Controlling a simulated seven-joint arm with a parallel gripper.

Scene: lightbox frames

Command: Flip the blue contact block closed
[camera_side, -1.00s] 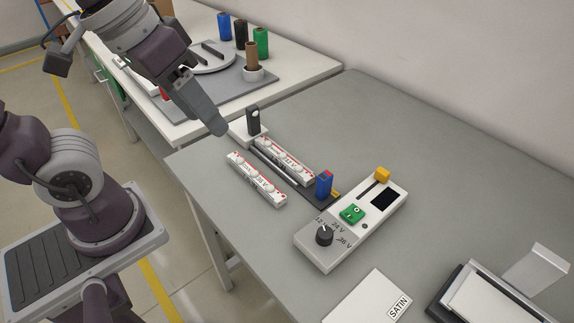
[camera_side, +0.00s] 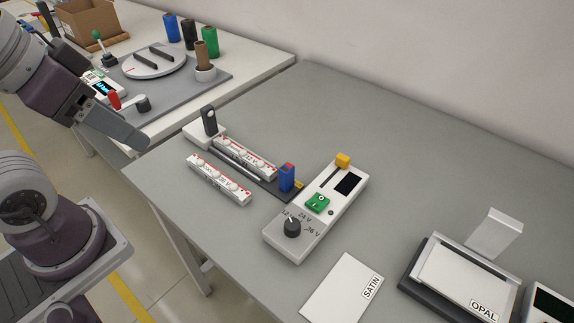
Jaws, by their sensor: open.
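The blue contact block (camera_side: 287,178) stands upright at the right end of a dark rail (camera_side: 262,184), with a red mark on its top. A small yellow-orange piece shows beside its base. My gripper (camera_side: 140,143) is at the left, off the table's left corner, well apart from the block. Its fingers are seen edge-on, and nothing shows held in them. A white light strip marked 12 V (camera_side: 245,158) lies along the rail. A dark upright clip on a white base (camera_side: 208,125) stands at the rail's far left end.
A second light strip (camera_side: 218,180) lies loose in front of the rail. A white control box (camera_side: 316,212) with dial, green switch and yellow slider stands right of the block. SATIN (camera_side: 340,288) and OPAL (camera_side: 465,280) panels lie at front right. The back of the table is clear.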

